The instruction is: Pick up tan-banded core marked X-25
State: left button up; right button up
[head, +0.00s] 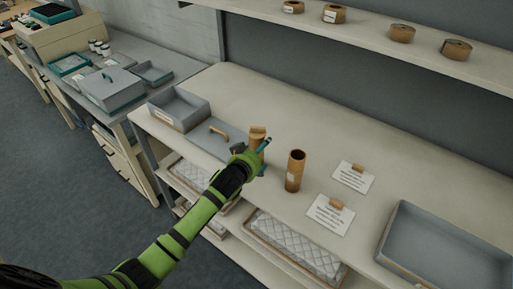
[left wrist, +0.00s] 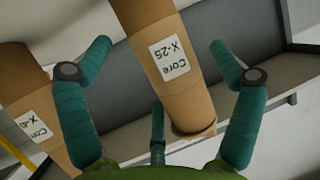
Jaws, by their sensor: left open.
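The brown cardboard core marked X-25 (left wrist: 175,70) stands between the spread teal fingers of my left gripper (left wrist: 159,48) in the left wrist view. Its white label faces the camera. In the head view my left gripper (head: 254,158) is at a core (head: 257,134) on the bench, with its fingers around or beside it and hiding its lower part. The left gripper is open; I cannot tell whether a finger touches the core. A second core (head: 295,171) stands upright to the right; a core with a partly cut-off label (left wrist: 35,115) shows at the wrist view's left. My right gripper is out of view.
Two white cards (head: 353,177) (head: 329,214) with small brown pieces lie on the bench right of the cores. A grey tray (head: 388,240) is at the right, and a grey open box (head: 168,118) at the left. A shelf with several rolls (head: 401,33) runs above.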

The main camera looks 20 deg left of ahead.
pick_arm(q)
jog(key=shift+x, duration=0.9)
jog(key=c, duration=1.3)
jog(key=shift+o, duration=0.2)
jog(key=shift+r, duration=0.15)
